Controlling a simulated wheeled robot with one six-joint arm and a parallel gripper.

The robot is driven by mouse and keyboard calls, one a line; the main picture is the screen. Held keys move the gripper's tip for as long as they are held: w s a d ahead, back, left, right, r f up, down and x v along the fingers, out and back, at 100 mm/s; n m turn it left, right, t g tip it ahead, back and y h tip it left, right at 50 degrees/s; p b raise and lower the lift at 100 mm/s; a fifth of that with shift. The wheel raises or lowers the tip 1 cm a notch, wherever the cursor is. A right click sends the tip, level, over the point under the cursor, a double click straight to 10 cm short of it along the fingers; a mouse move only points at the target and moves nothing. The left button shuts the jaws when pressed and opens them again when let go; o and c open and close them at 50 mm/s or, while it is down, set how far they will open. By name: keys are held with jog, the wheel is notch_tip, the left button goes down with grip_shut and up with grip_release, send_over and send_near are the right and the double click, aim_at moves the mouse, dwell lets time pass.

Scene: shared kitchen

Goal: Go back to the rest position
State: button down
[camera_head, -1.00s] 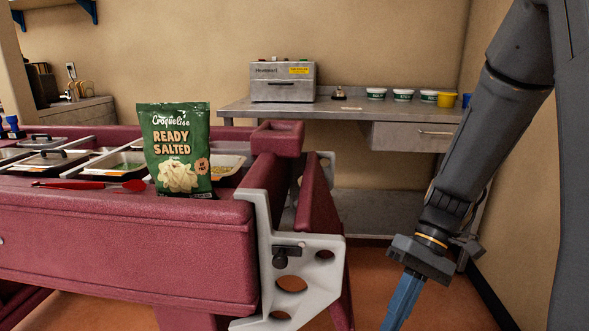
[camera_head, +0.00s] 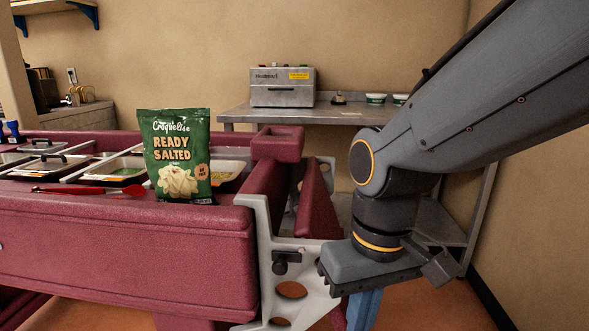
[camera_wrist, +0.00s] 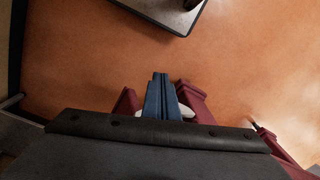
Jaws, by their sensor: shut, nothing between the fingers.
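My gripper (camera_head: 362,310) hangs down at the right of the head view, just right of the grey bracket on the red counter's end. Its blue fingers run off the bottom edge there. In the wrist view the blue fingers (camera_wrist: 160,92) are together with nothing between them, pointing out over the orange floor. My arm folds across the right side of the head view and covers part of the back table.
The grey bracket (camera_head: 262,225) is close to my gripper. A steel table (camera_head: 320,112) with a metal appliance (camera_head: 283,87) stands behind.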

jog(key=d+r+m+p, duration=0.3)
jog(key=d+r+p, duration=0.7)
jog(key=p, duration=1.1)
jog(key=shift+r+h, duration=0.3)
jog(key=shift+r, duration=0.8)
